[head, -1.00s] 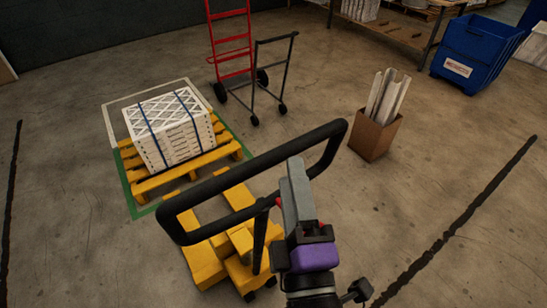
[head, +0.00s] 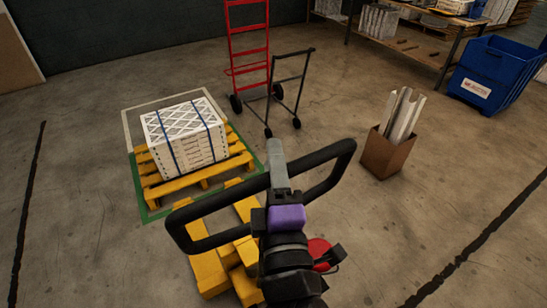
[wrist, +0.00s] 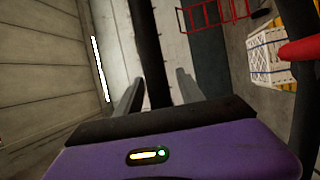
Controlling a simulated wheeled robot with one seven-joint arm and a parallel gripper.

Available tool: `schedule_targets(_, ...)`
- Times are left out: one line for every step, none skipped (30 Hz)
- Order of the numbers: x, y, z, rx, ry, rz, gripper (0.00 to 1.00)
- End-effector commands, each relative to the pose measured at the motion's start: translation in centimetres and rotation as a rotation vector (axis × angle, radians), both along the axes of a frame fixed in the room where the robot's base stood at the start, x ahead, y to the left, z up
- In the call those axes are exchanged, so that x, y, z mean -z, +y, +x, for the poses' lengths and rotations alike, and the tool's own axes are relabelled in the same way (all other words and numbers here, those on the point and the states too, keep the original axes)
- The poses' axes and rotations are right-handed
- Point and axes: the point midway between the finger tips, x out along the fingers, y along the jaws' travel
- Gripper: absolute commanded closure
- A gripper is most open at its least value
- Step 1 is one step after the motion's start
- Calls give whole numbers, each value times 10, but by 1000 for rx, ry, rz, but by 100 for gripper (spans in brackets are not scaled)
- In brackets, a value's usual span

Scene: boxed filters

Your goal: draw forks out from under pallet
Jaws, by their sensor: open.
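The yellow pallet (head: 182,190) lies on the floor at left of centre, inside a green and white floor outline. It bears white boxed filters (head: 190,140) tied with blue straps; these also show in the wrist view (wrist: 270,52). The yellow pallet jack (head: 210,272) stands in front of it, its forks (head: 240,187) pointing toward the pallet. The handle hides part of the forks, and I cannot tell how far they reach under. My gripper (head: 277,152) is at the black handle loop (head: 328,178). In the wrist view its open fingers (wrist: 155,88) stand either side of a black bar (wrist: 147,45).
A red hand truck (head: 249,45) and a dark wheeled frame (head: 292,82) stand behind the pallet. A cardboard box (head: 386,155) with long pieces stands to the right. A blue bin (head: 490,75) and a workbench (head: 410,45) are at back right.

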Motion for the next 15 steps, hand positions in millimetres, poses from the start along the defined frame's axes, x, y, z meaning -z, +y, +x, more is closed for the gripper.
schedule_targets(-1,0,2,0,0,-1,55)
schedule_targets(-1,0,3,0,-1,0,55)
schedule_targets(-1,0,4,0,-1,0,55)
schedule_targets(-1,0,4,0,0,0,55)
schedule_targets(-1,0,4,0,0,0,55)
schedule_targets(-1,0,4,0,0,0,55)
schedule_targets(-1,0,4,1,0,0,55)
schedule_targets(-1,0,4,1,0,0,55)
schedule_targets(-1,0,4,1,0,0,55)
schedule_targets(-1,0,4,1,0,0,55)
schedule_targets(-1,0,4,1,0,0,61)
schedule_targets(-1,0,4,1,0,0,69)
schedule_targets(-1,0,4,1,0,0,75)
schedule_targets(-1,0,4,1,0,0,81)
schedule_targets(-1,0,4,1,0,0,88)
